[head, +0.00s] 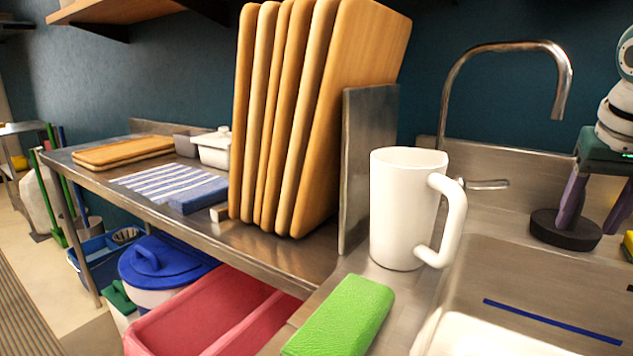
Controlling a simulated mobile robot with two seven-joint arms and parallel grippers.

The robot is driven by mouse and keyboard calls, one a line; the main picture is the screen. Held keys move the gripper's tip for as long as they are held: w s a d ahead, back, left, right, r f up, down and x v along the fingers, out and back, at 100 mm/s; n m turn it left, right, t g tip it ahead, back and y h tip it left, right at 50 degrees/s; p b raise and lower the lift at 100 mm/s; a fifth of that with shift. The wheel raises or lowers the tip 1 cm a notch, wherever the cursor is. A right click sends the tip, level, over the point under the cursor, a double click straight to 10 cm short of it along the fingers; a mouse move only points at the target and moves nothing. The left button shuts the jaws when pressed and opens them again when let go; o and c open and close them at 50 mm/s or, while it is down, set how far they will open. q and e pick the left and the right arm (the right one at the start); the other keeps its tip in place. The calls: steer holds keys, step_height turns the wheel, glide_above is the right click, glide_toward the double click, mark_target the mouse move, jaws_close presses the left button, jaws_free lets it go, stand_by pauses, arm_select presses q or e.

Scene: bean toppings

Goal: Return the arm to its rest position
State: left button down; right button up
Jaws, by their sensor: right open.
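My right gripper (596,218) hangs down at the right edge of the head view, over the back of the sink area. Its purple fingers are spread apart, and the right one is partly cut off by the frame. A round black disc (566,231) lies at the left fingertip; I cannot tell whether they touch. Nothing shows held between the fingers. My left gripper is not in view.
A white mug (404,212) and a green block (340,316) stand left of the sink (539,290), with a curved faucet (511,46) behind. Upright wooden boards (290,120) and a metal divider (366,160) rise farther left. A red bin (200,318) sits below the counter.

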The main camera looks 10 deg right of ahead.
steer(key=s+a+f+n+p, duration=0.1)
steer(key=s+a+n+p, duration=0.1)
steer(key=s+a, duration=0.4)
steer(key=s+a+f+n+y+p, duration=0.1)
steer(key=s+a+n+p, duration=0.2)
steer(key=s+a, duration=0.3)
steer(key=s+a+f+n+y+p, duration=0.1)
steer(key=s+a+n+p, duration=0.1)
steer(key=s+a+p, duration=0.2)
steer(key=shift+s+a+n, duration=0.4)
steer(key=shift+s+a, duration=0.9)
steer(key=shift+s, duration=0.3)
steer(key=s+a+r+y+p, duration=0.1)
steer(key=s+a+r+p, duration=0.25)
steer(key=s+r, duration=0.35)
step_height(320, 180, up, 36)
steer(key=p, duration=3.7)
steer(key=shift+s+d+f+n, duration=0.2)
steer(key=shift+s+d+n, duration=0.1)
steer(key=shift+n, duration=0.1)
